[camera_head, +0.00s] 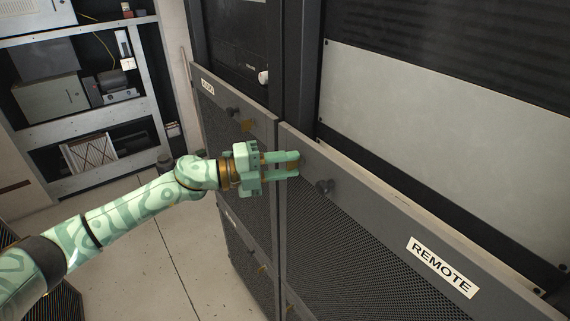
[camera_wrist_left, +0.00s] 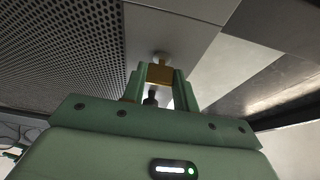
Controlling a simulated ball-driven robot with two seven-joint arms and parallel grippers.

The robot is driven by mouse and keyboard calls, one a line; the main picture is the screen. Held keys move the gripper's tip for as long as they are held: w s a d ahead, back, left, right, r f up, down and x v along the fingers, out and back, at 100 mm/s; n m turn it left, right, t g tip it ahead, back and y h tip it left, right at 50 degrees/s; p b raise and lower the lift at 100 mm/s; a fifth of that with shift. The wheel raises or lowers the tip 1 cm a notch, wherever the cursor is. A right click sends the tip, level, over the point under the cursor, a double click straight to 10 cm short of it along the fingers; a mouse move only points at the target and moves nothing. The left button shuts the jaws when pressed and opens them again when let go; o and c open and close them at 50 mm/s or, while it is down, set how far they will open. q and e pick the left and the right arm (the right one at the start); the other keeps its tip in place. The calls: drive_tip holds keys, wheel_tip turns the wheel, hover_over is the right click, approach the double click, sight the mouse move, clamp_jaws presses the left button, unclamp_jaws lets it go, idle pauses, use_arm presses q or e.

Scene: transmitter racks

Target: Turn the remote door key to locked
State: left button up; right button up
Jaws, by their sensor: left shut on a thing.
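The remote door (camera_head: 350,240) is a dark grey mesh-fronted rack door with a white REMOTE label (camera_head: 443,266). My left gripper (camera_head: 295,164) reaches in from the left to the upper left corner of this door. It is shut on the brass door key (camera_wrist_left: 160,74), which shows between the fingertips in the left wrist view. A round metal lock (camera_wrist_left: 160,57) is just beyond the key. The fingers mostly hide the key in the head view, and I cannot tell its turn angle well.
A dark knob (camera_head: 324,187) stands out from the remote door just right of my fingers. The neighbouring door (camera_head: 235,150) on the left has its own knob (camera_head: 232,112) and brass key (camera_head: 248,125). Open shelves (camera_head: 85,100) stand at the back left.

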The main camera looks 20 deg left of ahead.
use_arm(q)
drive_tip(key=shift+f, duration=0.1)
drive_tip(key=o, duration=1)
drive_tip(key=shift+b+v, duration=3.5)
drive_tip(key=shift+v, duration=4.65)
drive_tip(key=shift+w, duration=0.1)
